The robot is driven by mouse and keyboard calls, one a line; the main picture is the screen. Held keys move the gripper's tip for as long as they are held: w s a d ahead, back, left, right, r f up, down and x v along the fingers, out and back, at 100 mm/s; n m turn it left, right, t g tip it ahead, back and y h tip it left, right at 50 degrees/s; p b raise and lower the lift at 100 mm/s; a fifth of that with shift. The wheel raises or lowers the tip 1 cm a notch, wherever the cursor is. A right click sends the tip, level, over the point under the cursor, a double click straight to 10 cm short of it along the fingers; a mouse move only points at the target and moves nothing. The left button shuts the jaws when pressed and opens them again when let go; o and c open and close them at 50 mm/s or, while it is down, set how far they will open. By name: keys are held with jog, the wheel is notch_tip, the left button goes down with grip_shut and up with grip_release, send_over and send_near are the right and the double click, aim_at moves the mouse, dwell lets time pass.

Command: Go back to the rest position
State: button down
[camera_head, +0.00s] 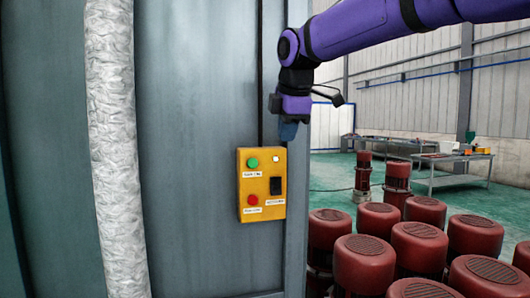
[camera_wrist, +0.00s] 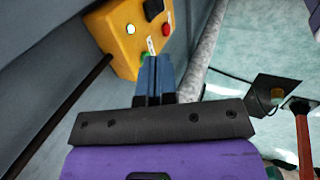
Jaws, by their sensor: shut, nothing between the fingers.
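My gripper (camera_head: 288,130) hangs at the end of my purple arm, pointing down, just above the upper right of a yellow control box (camera_head: 262,214). The box is fixed on a grey-blue panel and carries a green button (camera_head: 253,163), a red button (camera_head: 252,199), a small white light (camera_head: 276,158) and a black switch (camera_head: 275,185). In the wrist view the blue fingers (camera_wrist: 154,76) are shut together with nothing between them. They reach toward the yellow box (camera_wrist: 125,35) and partly cover its green button (camera_wrist: 145,57). I cannot tell whether they touch it.
A wrapped silvery pipe (camera_head: 116,150) runs down the panel at left. Several red motor-like cylinders (camera_head: 419,247) crowd the floor at right. Work tables (camera_head: 455,172) stand farther back. Green floor (camera_head: 330,178) shows between them.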

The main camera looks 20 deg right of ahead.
jog(key=shift+s, duration=0.1)
jog(key=s+d+f+m, duration=0.3)
jog(key=s+f+m, duration=0.2)
jog(key=s, duration=0.4)
jog(key=s+d+f+m, duration=0.3)
jog(key=s+f+m, duration=0.3)
jog(key=s, duration=0.3)
jog(key=s+d+f+m, duration=0.2)
jog(key=s+f+m, duration=0.4)
jog(key=s, duration=0.3)
jog(key=shift+s+d+f+m, duration=0.15)
jog(key=shift+s+d+m, duration=0.15)
jog(key=shift+d+m, duration=0.15)
